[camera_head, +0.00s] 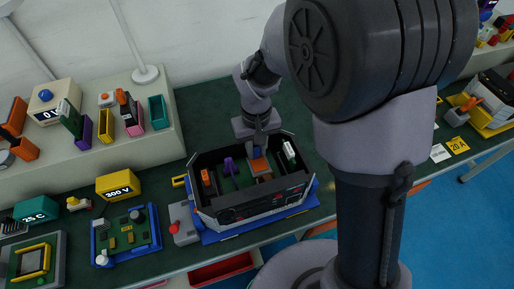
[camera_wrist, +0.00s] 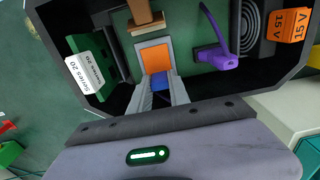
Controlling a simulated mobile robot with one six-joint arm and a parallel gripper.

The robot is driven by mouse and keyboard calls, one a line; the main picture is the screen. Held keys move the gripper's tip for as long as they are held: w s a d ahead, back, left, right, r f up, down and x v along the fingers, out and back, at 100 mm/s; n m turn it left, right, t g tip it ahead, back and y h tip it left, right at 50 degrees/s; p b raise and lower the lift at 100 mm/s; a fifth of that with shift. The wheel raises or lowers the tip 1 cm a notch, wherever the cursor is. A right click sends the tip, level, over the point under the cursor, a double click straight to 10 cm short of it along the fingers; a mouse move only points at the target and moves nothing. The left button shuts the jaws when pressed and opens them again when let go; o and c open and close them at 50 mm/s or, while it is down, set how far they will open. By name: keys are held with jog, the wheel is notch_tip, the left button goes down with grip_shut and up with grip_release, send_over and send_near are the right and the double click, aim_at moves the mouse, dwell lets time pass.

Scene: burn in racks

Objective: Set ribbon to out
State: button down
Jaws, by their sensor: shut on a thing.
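An open dark case (camera_head: 248,210) stands on the bench in the head view, with its inside showing in the wrist view. My gripper (camera_wrist: 161,84) reaches down into it and is shut on a small blue block (camera_wrist: 159,79). An orange square piece with a pale edge (camera_wrist: 156,56) lies right beyond the blue block. A brown-orange block (camera_wrist: 146,20) sits beyond that. A purple plug with a curved lead (camera_wrist: 218,58) is to the right. No part is labelled ribbon, and I cannot tell which is. My fingers hide the near side of the blue block.
A green card labelled Series 20 (camera_wrist: 86,68) and an orange 15 V block (camera_wrist: 288,26) stand at either side inside the case. A grey box with a red knob (camera_head: 182,226) is beside the case. A pale shelf (camera_head: 150,148) with small parts stands behind left.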

aim_at(256, 148)
jog(key=c, duration=1.2)
grip_release()
jog(key=shift+w, duration=0.1)
notch_tip(256, 148, up, 18)
jog(key=p, duration=0.7)
jog(key=shift+f, duration=0.25)
jog(key=s+d+r+m+t+y+b, duration=0.1)
jog(key=s+d+r+m+t+b, duration=0.1)
jog(key=s, duration=0.6)
jog(key=s+d+r+m+t+y+b, duration=0.1)
jog(key=s+d+r+m+t+b, duration=0.1)
jog(key=s+d+m, duration=0.3)
jog(key=s+t, duration=0.1)
jog(key=s, duration=0.2)
jog(key=shift+d+r+m+t, duration=0.3)
jog(key=shift+d+t, duration=0.1)
